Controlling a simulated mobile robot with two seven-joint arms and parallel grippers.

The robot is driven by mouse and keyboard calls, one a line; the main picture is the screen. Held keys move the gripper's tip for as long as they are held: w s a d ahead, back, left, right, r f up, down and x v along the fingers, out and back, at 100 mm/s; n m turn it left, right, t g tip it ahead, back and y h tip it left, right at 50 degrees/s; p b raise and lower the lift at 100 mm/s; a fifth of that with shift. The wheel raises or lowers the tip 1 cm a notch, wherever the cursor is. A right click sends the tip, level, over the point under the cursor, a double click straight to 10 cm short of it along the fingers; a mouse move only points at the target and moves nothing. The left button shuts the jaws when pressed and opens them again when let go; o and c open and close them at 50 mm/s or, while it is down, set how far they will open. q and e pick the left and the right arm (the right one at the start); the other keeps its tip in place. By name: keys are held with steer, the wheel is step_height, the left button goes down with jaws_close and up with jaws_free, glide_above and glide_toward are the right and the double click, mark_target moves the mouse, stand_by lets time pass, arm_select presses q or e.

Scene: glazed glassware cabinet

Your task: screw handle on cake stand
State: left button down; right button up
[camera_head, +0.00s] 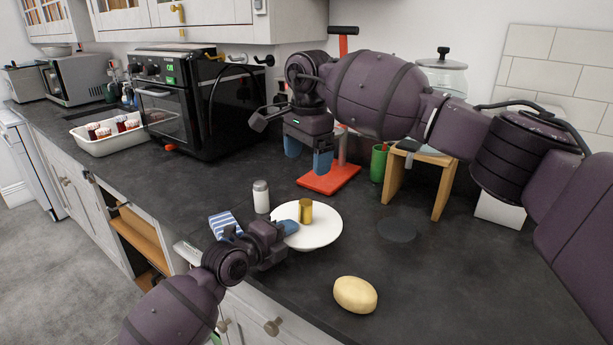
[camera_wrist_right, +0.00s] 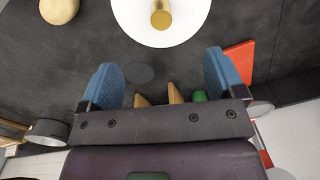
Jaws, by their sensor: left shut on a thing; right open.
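The cake stand (camera_head: 318,232) is a round white plate on the dark counter, and it also shows at the top of the right wrist view (camera_wrist_right: 190,32). The gold handle (camera_head: 305,211) stands upright at the plate's middle, seen from above in the right wrist view (camera_wrist_right: 161,15); I cannot tell how far it is threaded. My left gripper (camera_head: 288,227) is shut on the plate's near-left rim. My right gripper (camera_head: 307,163) is open and empty, raised beyond the plate with its blue fingers pointing down; both fingers (camera_wrist_right: 160,78) show apart in the wrist view, with the handle outside them.
A salt shaker (camera_head: 261,197) and a striped cloth (camera_head: 224,223) are left of the plate. A yellow oval object (camera_head: 355,294) lies in front. A red-based stand (camera_head: 329,180), green cup (camera_head: 378,164) and wooden stool (camera_head: 443,190) stand behind. The counter right of the plate is mostly clear.

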arm_select(q)
steer(key=shift+f, duration=0.4)
arm_select(e)
steer(key=shift+r, duration=1.15)
arm_select(q)
steer(key=c, duration=1.1)
jaws_free()
steer(key=shift+o, duration=0.5)
steer(key=shift+r, duration=0.15)
steer(key=shift+r, duration=0.1)
arm_select(e)
steer(key=shift+r, duration=0.1)
arm_select(q)
steer(key=p+v, duration=0.1)
steer(key=v, duration=0.9)
steer(key=shift+s+a, duration=0.25)
steer(key=shift+s, duration=0.1)
arm_select(e)
steer(key=shift+s+r, duration=0.2)
steer(key=shift+r, duration=0.85)
